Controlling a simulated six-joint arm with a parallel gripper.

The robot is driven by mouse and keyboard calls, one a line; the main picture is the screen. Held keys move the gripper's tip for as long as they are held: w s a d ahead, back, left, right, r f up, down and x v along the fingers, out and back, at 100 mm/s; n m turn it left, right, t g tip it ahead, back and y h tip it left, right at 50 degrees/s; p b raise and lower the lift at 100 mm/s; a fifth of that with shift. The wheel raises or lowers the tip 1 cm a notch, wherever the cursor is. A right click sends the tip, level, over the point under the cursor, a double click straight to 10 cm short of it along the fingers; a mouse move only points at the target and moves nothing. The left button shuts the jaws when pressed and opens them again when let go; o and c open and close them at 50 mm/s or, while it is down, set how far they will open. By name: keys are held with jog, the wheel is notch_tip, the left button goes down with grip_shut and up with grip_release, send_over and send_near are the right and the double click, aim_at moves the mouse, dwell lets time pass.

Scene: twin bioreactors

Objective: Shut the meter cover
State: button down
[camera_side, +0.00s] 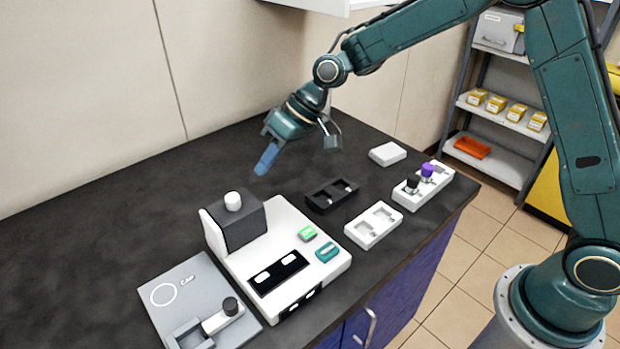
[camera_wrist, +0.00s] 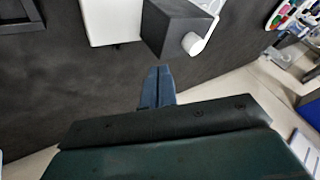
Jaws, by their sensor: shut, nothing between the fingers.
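The meter (camera_side: 330,262) is a white unit on the dark bench, with green and teal buttons and a black panel. A dark grey block (camera_side: 238,226) with a white knob (camera_side: 233,201) on top, which looks like the cover, sits at its back end. I cannot tell how far it is open. My gripper (camera_side: 265,158) is above the bench, behind the block and apart from it, with blue fingers shut and empty. In the wrist view the shut fingertips (camera_wrist: 158,72) point toward the block (camera_wrist: 178,26), and its knob (camera_wrist: 192,43) shows to their right.
A grey plate (camera_side: 180,272) with a black-knobbed piece lies left of the meter. A black tray (camera_side: 331,195), a white tray (camera_side: 373,225), a white box (camera_side: 387,153) and a rack (camera_side: 438,186) with black and purple caps stand right. The bench's back left is clear.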

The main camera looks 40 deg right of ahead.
jog(key=v, duration=0.7)
jog(key=shift+d+r, duration=0.2)
jog(key=shift+s, duration=0.15)
jog(key=s+d+r+m+t+h, duration=0.1)
jog(key=s+d+r+h, duration=0.1)
jog(key=s+d+r, duration=0.35)
jog(key=s+d+r+m+t+h, duration=0.1)
jog(key=s+d+r+h, duration=0.15)
jog(key=s, duration=0.65)
jog(key=s+d+m+h, duration=0.1)
jog(key=s+d, duration=0.2)
jog(key=s, duration=0.5)
jog(key=s+d+f+m+h, duration=0.1)
jog(key=s+d, duration=0.2)
jog(key=s, duration=0.4)
jog(key=shift+s+d+f+t, duration=0.3)
jog(key=shift+s+d, duration=0.1)
